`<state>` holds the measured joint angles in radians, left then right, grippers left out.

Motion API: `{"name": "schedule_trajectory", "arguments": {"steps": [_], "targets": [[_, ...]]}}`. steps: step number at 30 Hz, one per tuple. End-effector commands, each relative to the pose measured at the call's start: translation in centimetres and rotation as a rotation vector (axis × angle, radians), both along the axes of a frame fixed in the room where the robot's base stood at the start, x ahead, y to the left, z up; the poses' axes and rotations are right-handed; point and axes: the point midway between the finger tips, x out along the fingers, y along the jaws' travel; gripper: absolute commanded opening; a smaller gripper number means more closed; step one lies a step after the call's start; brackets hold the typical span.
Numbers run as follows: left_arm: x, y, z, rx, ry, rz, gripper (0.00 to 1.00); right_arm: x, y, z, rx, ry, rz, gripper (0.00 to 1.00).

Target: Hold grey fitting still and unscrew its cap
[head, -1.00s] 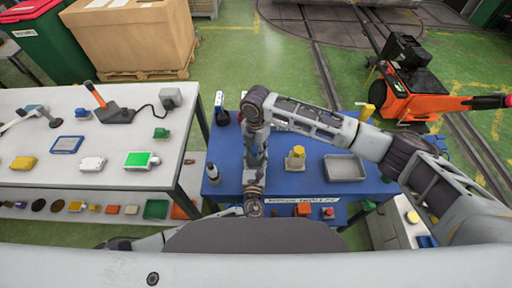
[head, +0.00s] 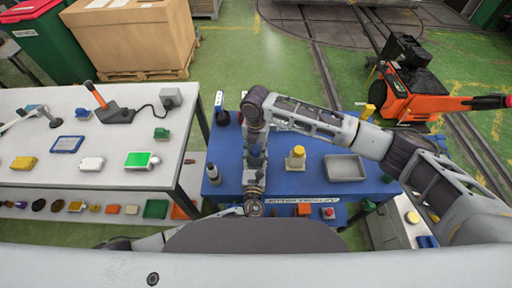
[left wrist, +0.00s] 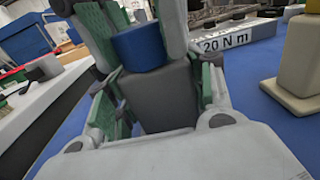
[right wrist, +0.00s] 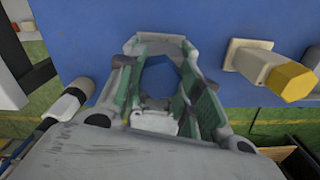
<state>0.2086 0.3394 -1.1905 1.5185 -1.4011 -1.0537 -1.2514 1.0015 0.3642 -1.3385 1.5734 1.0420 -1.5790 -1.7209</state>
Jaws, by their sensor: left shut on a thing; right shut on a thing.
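The grey fitting (left wrist: 160,98) is a blocky upright body in the left wrist view, with a blue cap (left wrist: 138,45) on top. My left gripper (left wrist: 163,85) is shut on the fitting's sides with its green-padded fingers. My right gripper (right wrist: 161,76) reaches down from above and is shut around the blue cap, which also shows between its fingers in the right wrist view (right wrist: 160,80). The cap sits on or very close to the fitting; its thread is hidden.
A pale fitting with a yellow cap (head: 296,158) and a grey tray (head: 345,168) stand to the right on the blue table (head: 315,180). A white workbench (head: 60,180) lies further left.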

Motion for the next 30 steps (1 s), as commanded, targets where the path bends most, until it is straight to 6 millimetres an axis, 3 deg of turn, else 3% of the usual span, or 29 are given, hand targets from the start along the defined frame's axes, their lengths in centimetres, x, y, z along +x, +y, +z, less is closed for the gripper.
{"name": "schedule_trajectory", "arguments": {"steps": [10,20,21,26,30], "targets": [[-0.08,-0.1,0.06,-0.001,-0.001,-0.002,0.1,0.11,-0.13,-0.13,-0.002,0.0,0.184,0.1],[-0.09,-0.11,0.07,-0.001,-0.001,-0.002,0.1,0.09,-0.13,-0.16,-0.002,0.0,0.208,0.1],[-0.08,-0.11,0.08,-0.001,-0.002,-0.002,0.1,0.09,-0.13,-0.16,-0.002,0.0,0.208,0.4],[-0.04,-0.09,0.08,-0.001,-0.001,-0.001,0.1,0.05,-0.08,-0.11,-0.001,0.0,0.208,0.6],[-0.01,-0.05,0.07,-0.001,-0.001,0.0,0.1,0.03,-0.03,-0.07,-0.001,0.0,0.208,0.6]]}}
